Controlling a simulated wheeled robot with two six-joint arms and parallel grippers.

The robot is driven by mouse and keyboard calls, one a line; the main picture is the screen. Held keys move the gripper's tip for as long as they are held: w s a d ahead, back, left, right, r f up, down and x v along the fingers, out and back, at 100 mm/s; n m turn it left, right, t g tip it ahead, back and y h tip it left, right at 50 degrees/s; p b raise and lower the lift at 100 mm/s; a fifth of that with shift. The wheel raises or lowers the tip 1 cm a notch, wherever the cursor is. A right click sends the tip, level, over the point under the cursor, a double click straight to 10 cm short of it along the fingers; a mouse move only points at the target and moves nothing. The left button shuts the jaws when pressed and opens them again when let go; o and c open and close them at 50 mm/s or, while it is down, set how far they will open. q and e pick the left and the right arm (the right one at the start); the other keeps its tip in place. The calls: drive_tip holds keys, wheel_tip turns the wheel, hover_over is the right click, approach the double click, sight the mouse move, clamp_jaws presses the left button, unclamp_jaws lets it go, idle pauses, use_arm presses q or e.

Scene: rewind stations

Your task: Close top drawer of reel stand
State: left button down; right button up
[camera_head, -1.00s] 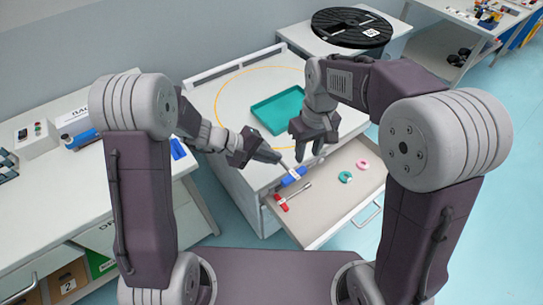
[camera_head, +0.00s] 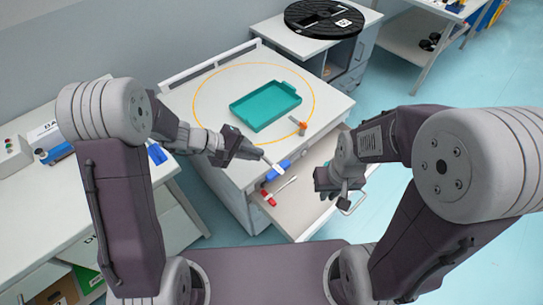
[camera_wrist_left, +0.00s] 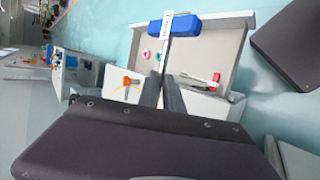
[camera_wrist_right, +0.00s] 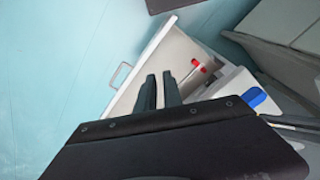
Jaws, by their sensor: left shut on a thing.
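The reel stand's top drawer (camera_head: 300,207) is pulled out, with its grey handle (camera_head: 352,205) at the front. A red-handled tool (camera_head: 268,198) lies inside; a pink ring (camera_wrist_left: 146,53) and a green ring (camera_wrist_left: 163,50) show in the left wrist view. My left gripper (camera_head: 262,156) is shut on a pale-shafted tool with a blue handle (camera_head: 277,171), held above the drawer's rear-left side. My right gripper (camera_head: 340,197) is at the drawer's front, close to the handle. Its fingers show a narrow empty gap in the right wrist view (camera_wrist_right: 159,77); contact is unclear.
A teal tray (camera_head: 265,105) lies within an orange ring on the stand top, near an orange-handled tool (camera_head: 302,127). A black reel (camera_head: 320,18) lies on the cabinet behind. A white bench stands at left. Floor right of the drawer is clear.

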drive_tip(key=shift+s, duration=0.15)
clamp_jaws()
drive_tip(key=w+a+f+m+g+y+b, duration=0.1)
drive_tip(key=w+a+m+y+b, duration=0.2)
drive_tip(key=m, duration=0.5)
drive_tip(key=w+d+f+m+t+y+b, duration=0.2)
drive_tip(key=w+d+f+m+y, duration=0.3)
drive_tip(key=d+m, duration=0.4)
drive_tip(key=s+d+f+m+t+h+b, duration=0.1)
drive_tip(key=s+d+f+m+t+b, duration=0.2)
drive_tip(key=d+f+m, duration=0.5)
drive_tip(key=s+d+f+m+t+h+b, duration=0.1)
drive_tip(key=s+d+f+m+t, duration=0.15)
drive_tip(key=s+d+f, duration=0.55)
drive_tip(key=w+a+f+b, duration=0.1)
drive_tip(key=w+a+f, duration=0.1)
drive_tip(key=w, duration=0.4)
drive_tip(key=w+a+f+b, duration=0.1)
drive_tip(key=w+a+f, duration=0.1)
drive_tip(key=w, duration=0.3)
drive_tip(key=shift+w+a+f+m, duration=0.35)
drive_tip(key=shift+a, duration=0.2)
